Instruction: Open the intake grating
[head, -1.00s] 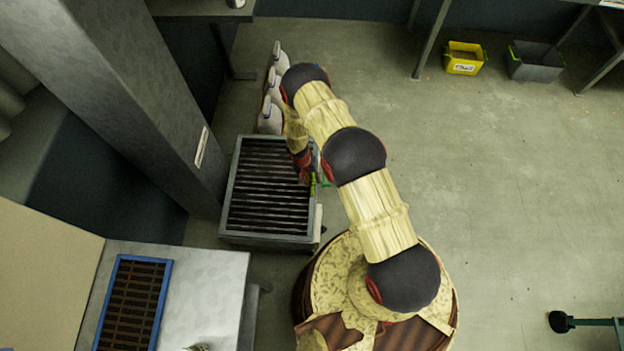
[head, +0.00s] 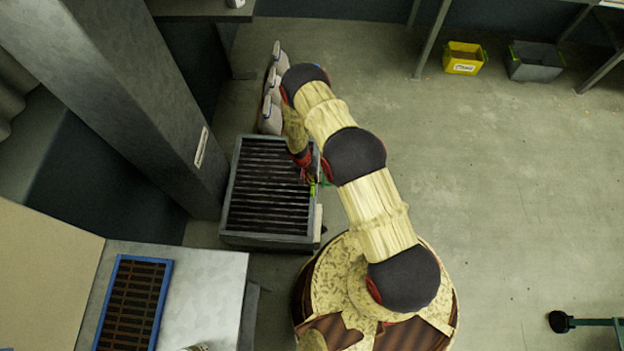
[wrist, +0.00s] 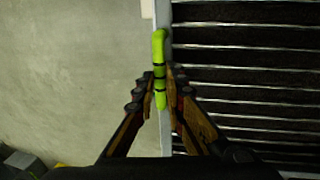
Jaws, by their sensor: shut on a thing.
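The intake grating (head: 265,190) is a dark barred panel in a grey frame, lying flat and closed on its box left of my arm in the head view. Its bars (wrist: 250,75) fill the right half of the wrist view. A bright green handle (wrist: 159,50) with dark bands stands along the grating's frame edge. My gripper (wrist: 160,88) is shut on the green handle, one finger on each side of it. In the head view my gripper (head: 310,178) is at the grating's right edge, and my arm partly hides it.
A table with a blue-framed grille (head: 135,305) is at the lower left. A yellow bin (head: 463,60) and a dark bin (head: 535,62) stand far right.

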